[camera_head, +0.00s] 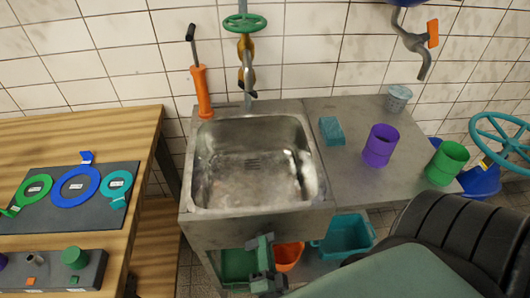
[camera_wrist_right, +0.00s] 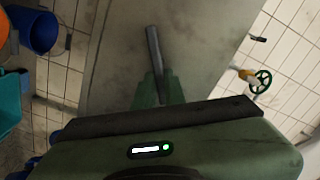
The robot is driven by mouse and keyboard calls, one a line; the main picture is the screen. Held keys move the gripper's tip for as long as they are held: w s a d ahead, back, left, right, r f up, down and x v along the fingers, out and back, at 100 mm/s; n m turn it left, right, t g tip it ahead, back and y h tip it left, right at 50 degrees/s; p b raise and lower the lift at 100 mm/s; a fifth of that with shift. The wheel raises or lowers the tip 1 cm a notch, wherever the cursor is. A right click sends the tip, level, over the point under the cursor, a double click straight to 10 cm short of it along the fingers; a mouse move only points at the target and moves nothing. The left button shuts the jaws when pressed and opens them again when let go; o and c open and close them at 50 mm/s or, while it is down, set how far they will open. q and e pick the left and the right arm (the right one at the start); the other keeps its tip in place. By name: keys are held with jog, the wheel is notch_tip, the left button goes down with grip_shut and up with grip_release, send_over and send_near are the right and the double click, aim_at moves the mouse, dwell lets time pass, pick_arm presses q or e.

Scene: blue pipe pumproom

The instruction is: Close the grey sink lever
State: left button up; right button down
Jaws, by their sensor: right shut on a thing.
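The metal sink (camera_head: 258,225) stands in the middle of the head view, with an empty basin. My right gripper (camera_head: 264,262) is low at the sink's front. In the right wrist view a grey lever (camera_wrist_right: 153,48) stands out against the sink's grey metal panel (camera_wrist_right: 115,50). My right gripper's green fingers (camera_wrist_right: 155,90) are shut on its lower end. In the head view the lever cannot be made out behind the gripper. My left gripper is not in view.
An orange bucket (camera_head: 288,256) and teal crate (camera_head: 345,238) are under the counter. A purple cup (camera_head: 380,146), green cup (camera_head: 446,163) and blue sponge (camera_head: 331,131) stand on the right counter. A wooden table (camera_head: 75,128) is at left.

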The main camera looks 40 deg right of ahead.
jog(key=shift+w+d+f+m+b, duration=0.15)
jog(key=shift+m+b, duration=0.45)
jog(key=shift+m, duration=0.8)
jog(key=shift+a+f+m+b, duration=0.15)
jog(key=shift+m+b, duration=0.4)
jog(key=shift+m, duration=0.85)
jog(key=shift+d, duration=0.1)
jog(key=shift+r, duration=0.1)
jog(key=c, duration=1.5)
grip_release()
jog(key=shift+w, duration=0.1)
jog(key=shift+f, duration=0.2)
jog(key=b+v, duration=0.1)
jog(key=v, duration=0.7)
jog(key=shift+d+b, duration=0.1)
jog(key=shift+b, duration=0.25)
